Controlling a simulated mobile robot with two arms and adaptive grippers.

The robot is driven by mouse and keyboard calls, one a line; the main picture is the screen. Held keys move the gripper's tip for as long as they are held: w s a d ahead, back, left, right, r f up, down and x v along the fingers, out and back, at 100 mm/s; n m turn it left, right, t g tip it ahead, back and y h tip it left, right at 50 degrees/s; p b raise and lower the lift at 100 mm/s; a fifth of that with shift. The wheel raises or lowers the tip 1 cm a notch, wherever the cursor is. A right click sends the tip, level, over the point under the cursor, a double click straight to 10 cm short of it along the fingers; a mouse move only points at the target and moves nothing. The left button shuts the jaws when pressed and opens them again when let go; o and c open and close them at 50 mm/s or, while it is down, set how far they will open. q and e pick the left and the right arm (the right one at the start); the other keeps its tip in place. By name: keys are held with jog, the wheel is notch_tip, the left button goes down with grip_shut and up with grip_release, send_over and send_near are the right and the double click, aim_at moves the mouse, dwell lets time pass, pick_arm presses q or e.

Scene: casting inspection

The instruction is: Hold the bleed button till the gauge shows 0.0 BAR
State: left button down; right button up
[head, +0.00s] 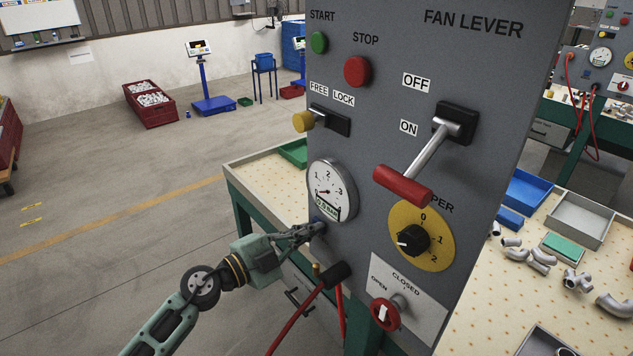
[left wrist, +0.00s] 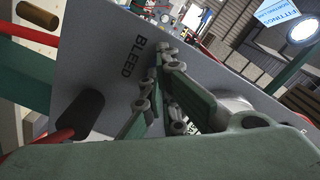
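The round white pressure gauge (head: 331,191) is on the left part of the grey panel, with a small green-lit readout low on its face. The readout ends in BAR; its digits look like 0.5 but are too small to be sure. Just below it, my left gripper (head: 318,229) has its fingertips together at a small dark blue button, the bleed button, mostly hidden by them. They seem to touch it. In the left wrist view, the fingers (left wrist: 160,62) meet at the panel beside the BLEED label (left wrist: 132,58); the button is hidden there. My right gripper is not in view.
Right of the gauge are the red-handled fan lever (head: 403,186) and a yellow dial (head: 422,238). A black hose fitting (head: 338,273) with a red hose sits just below my gripper. A red valve knob (head: 384,313) is lower right. Open floor lies left.

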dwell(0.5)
pick_arm(q)
jog(key=shift+p+v, duration=0.5)
jog(key=shift+v, duration=2.15)
